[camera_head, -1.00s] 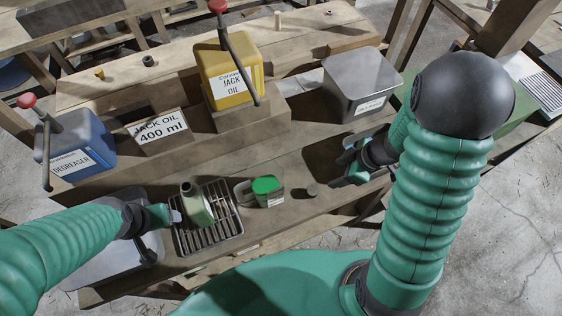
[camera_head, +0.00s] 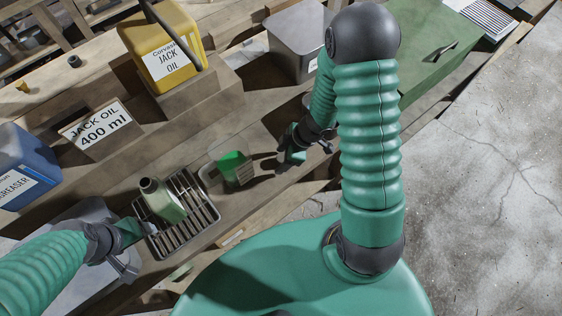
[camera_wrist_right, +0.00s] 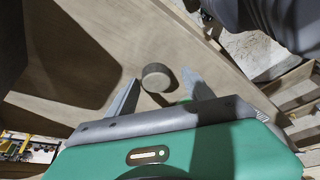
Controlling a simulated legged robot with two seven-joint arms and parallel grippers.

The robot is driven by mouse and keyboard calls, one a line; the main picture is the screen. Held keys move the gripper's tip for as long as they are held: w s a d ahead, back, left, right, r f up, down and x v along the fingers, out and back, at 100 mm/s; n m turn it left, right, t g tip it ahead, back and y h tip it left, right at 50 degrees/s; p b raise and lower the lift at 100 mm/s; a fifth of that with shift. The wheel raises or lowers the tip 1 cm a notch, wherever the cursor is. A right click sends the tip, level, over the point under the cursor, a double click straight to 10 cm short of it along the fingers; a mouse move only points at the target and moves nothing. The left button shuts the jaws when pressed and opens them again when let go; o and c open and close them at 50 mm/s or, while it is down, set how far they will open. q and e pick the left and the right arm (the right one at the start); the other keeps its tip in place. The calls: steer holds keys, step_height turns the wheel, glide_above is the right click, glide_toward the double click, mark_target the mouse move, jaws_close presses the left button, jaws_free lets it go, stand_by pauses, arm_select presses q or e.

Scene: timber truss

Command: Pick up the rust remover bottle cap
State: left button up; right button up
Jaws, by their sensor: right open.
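The cap, a small round grey-brown disc (camera_wrist_right: 157,77), lies on the wooden bench in the right wrist view. My right gripper (camera_wrist_right: 159,92) is open, with its two fingers either side of the near part of the cap and no clear contact. In the head view my right gripper (camera_head: 284,158) is low over the bench, and the cap cannot be made out there. A pale green bottle with an open neck (camera_head: 166,203) stands tilted on a metal grate (camera_head: 202,215). My left gripper (camera_head: 130,232) is beside the bottle; its grip is unclear.
A green-topped container (camera_head: 236,168) stands between the grate and my right gripper. A grey metal bin (camera_head: 297,45), yellow jack oil can (camera_head: 163,45) and blue degreaser can (camera_head: 22,165) stand behind. The bench's front edge is close to my right gripper.

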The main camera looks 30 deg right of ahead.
steer(key=shift+w+d+f, duration=0.2)
steer(key=shift+f, duration=0.15)
steer(key=shift+c, duration=0.2)
steer(key=shift+d, duration=0.2)
steer(key=c, duration=0.5)
steer(key=shift+s+a, duration=0.1)
steer(key=c, duration=0.4)
arm_select(q)
steer(key=shift+w+d+f, duration=0.1)
steer(key=shift+d, duration=0.1)
arm_select(e)
steer(key=shift+a, duration=0.2)
jaws_close()
steer(key=shift+r, duration=0.1)
